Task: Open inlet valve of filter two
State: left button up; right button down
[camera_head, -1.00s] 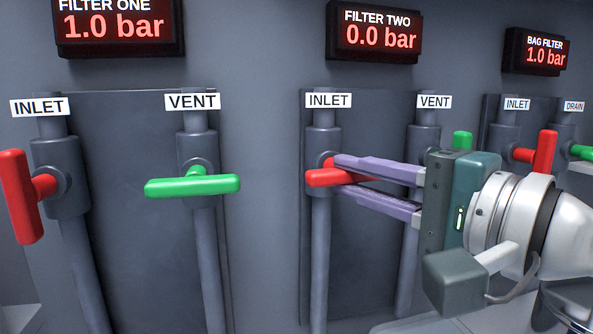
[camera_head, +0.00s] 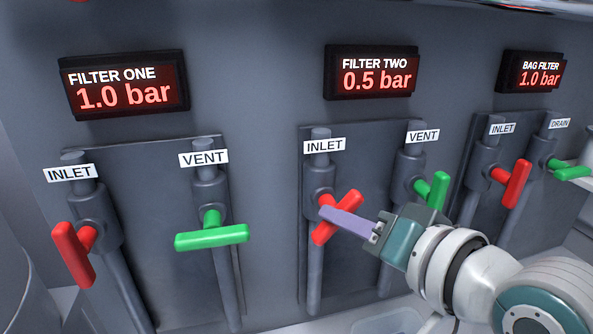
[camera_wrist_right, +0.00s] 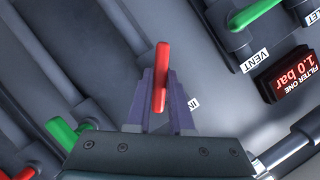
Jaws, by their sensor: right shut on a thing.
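The red inlet handle of filter two (camera_head: 348,203) sits on its grey valve pipe, under the INLET label (camera_head: 324,146). It is tilted diagonally, upper end to the right. My right gripper (camera_head: 328,214) is shut on this handle, its purple fingers coming from the lower right. In the right wrist view the red handle (camera_wrist_right: 161,75) stands between the two fingers (camera_wrist_right: 160,98). The filter two display (camera_head: 371,72) reads 0.5 bar. The green vent handle of filter two (camera_head: 438,190) stands near upright, just above my right wrist. My left gripper is not in view.
Filter one, at left, has a red inlet handle (camera_head: 73,254), near upright, and a level green vent handle (camera_head: 212,238); its display (camera_head: 124,83) reads 1.0 bar. The bag filter's red inlet handle (camera_head: 516,184) and green drain handle (camera_head: 572,172) are at right.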

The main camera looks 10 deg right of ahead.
jog(key=shift+a+r+n+g+h+p, duration=0.15)
jog(key=shift+n+h+p, duration=0.7)
jog(key=shift+n+p, duration=0.5)
jog(key=shift+a+f+n+g+h+p, duration=0.15)
jog(key=shift+n+h+p, duration=0.7)
jog(key=shift+n+p, duration=0.45)
jog(key=shift+d+n, duration=0.1)
jog(key=shift+n, duration=0.15)
jog(key=c, duration=0.8)
grip_release()
jog(key=shift+r, duration=0.1)
jog(key=v, duration=0.9)
jog(key=shift+s+r+p, duration=0.15)
jog(key=shift+s+p, duration=0.25)
jog(key=shift+p, duration=0.05)
